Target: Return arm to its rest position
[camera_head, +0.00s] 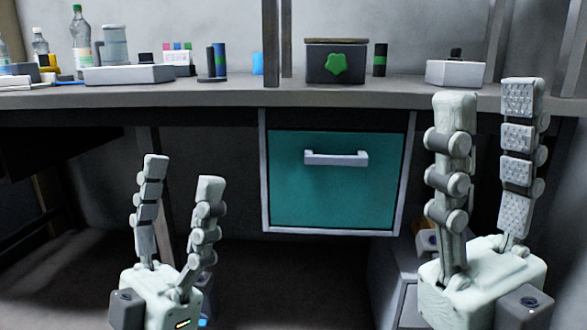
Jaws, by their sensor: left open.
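My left gripper (181,168) is at the lower left of the head view, fingers pointing up and spread apart, with nothing between them. It is in front of the dark space under the desk, below the tabletop. My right gripper (487,95) is at the right, larger in the picture, fingers also pointing up with a gap between them. Nothing shows between its fingers. Its fingertips overlap the desk edge in the picture. Both arms behind the grippers are mostly out of view.
The desk (215,96) spans the view, with a shut teal drawer (335,195) below it. On top are bottles (81,45), a dark box with a green emblem (335,63), dark cylinders (380,60) and white devices (130,75). A grey cabinet (392,285) stands lower right.

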